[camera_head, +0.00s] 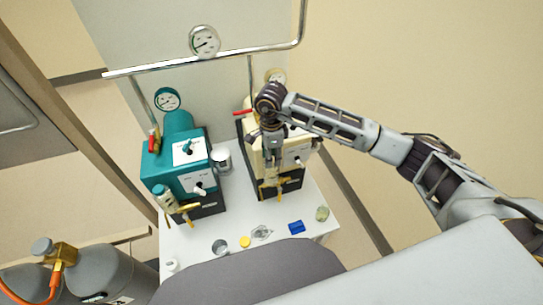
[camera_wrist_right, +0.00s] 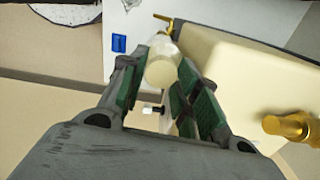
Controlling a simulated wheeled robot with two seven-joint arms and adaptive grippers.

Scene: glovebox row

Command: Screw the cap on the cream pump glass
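The cream pump (camera_head: 291,151) stands at the right of the white table. My right gripper (camera_head: 271,148) is above its front, pointing down, over brass fittings (camera_head: 272,188). In the right wrist view, a round cream cap (camera_wrist_right: 162,73) sits between the green-padded fingers (camera_wrist_right: 160,82), which close on it from both sides. A paler, clear-looking glass (camera_wrist_right: 165,44) shows just beyond the cap, in line with it, with brass behind. I cannot tell whether the cap touches the glass or how far it is threaded. My left gripper is not in view.
A teal pump (camera_head: 178,165) stands to the left, with a metal can (camera_head: 221,158) between the pumps. A blue block (camera_head: 296,227), a yellow piece (camera_head: 245,241) and other small items lie at the front. A pipe with a gauge (camera_head: 204,41) runs behind. Grey cylinders (camera_head: 95,272) stand lower left.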

